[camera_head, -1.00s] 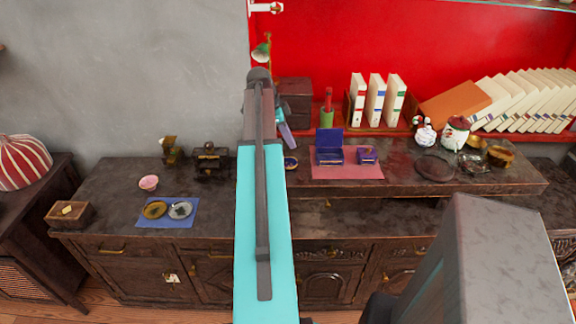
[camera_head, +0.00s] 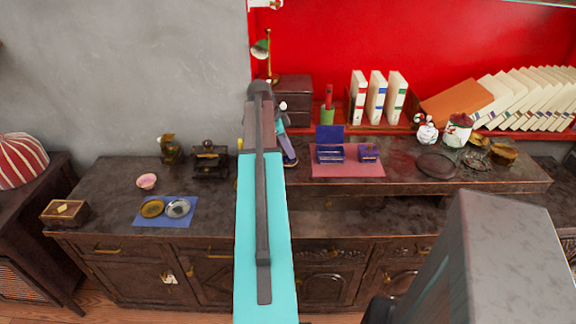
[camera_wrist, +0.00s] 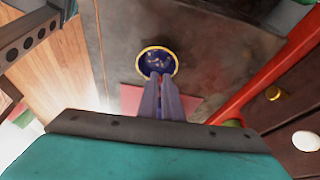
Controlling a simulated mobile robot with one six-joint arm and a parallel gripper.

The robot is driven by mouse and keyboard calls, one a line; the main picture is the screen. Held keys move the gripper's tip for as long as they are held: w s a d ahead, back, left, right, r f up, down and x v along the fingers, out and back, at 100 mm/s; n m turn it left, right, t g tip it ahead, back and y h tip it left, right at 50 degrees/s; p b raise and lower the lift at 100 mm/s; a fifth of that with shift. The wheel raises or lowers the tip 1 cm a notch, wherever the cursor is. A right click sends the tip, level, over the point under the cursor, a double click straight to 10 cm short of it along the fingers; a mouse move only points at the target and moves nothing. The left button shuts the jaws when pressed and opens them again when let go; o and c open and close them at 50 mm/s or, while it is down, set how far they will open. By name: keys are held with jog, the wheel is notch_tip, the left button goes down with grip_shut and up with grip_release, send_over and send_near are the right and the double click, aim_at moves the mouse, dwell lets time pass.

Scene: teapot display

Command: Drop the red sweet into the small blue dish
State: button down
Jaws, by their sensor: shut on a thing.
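The small blue dish (camera_wrist: 157,58) with a gold rim shows in the wrist view, just beyond my fingertips. My gripper (camera_wrist: 162,78) is shut, its fingertips overlapping the dish's near rim in that view. I cannot tell how high they are above it. In the head view my gripper (camera_head: 289,160) is low over the dark counter, left of the pink mat, and covers most of the dish.
The pink mat (camera_head: 347,171) with a blue open box (camera_head: 329,153) is close on the right. A green pot with a red stick (camera_head: 328,110) and a drawer box (camera_head: 292,100) stand behind. A blue mat (camera_head: 164,220) with two plates lies left.

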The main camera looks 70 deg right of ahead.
jog(key=shift+f, duration=0.1)
jog(key=c, duration=1.9)
grip_release()
jog(key=shift+o, duration=0.2)
jog(key=b+v, duration=0.2)
jog(key=v, duration=1.1)
jog(key=shift+w+r, duration=0.2)
jog(key=shift+r, duration=0.1)
jog(key=shift+a, duration=0.1)
